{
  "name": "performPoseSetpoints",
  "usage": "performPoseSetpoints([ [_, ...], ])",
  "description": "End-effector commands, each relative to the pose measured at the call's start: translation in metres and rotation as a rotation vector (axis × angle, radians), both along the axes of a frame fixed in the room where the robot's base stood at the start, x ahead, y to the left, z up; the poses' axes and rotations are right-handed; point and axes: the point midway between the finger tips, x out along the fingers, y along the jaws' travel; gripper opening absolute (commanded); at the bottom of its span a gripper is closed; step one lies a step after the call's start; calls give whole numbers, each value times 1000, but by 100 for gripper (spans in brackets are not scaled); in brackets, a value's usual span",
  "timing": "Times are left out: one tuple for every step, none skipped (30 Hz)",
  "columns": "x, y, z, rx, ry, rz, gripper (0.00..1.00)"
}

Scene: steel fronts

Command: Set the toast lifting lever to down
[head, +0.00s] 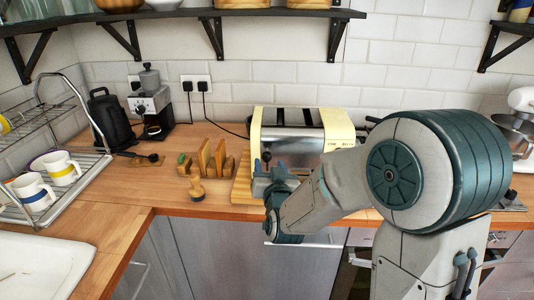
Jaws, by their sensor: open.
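I cannot clearly make out the lifting lever; my gripper and arm cover part of the toaster's lower front. My gripper (268,168) is at the lower left of the toaster's front, near the counter's front edge, with its fingers open. I see nothing held in it. Whether it touches the toaster cannot be told from this view.
A wooden rack (210,158) and a wooden stamp-like piece (196,188) stand left of the toaster. A coffee grinder (152,105) and black kettle (108,120) are behind. A dish rack (75,140) with mugs is at left. A dark shelf (180,14) hangs above.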

Motion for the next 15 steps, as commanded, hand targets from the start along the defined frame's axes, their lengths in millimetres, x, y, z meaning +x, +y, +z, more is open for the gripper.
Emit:
performPoseSetpoints([
  [9,1,1,1,2,-1,48],
  [14,2,1,1,2,-2,48],
  [20,4,1,1,2,-2,48],
  [24,4,1,1,2,-2,48],
  [28,5,1,1,2,-2,48],
  [33,6,1,1,1,-1,48],
  [36,7,1,1,1,-1,48],
  [39,8,1,1,1,-1,48],
  [43,8,1,0,1,0,48],
  [45,9,1,0,1,0,48],
  [47,9,1,0,0,0,48],
  [49,10,1,-1,0,0,48],
  [50,10,1,-1,0,0,48],
  [51,10,0,-1,1,0,48],
  [52,10,0,-1,1,0,48],
])
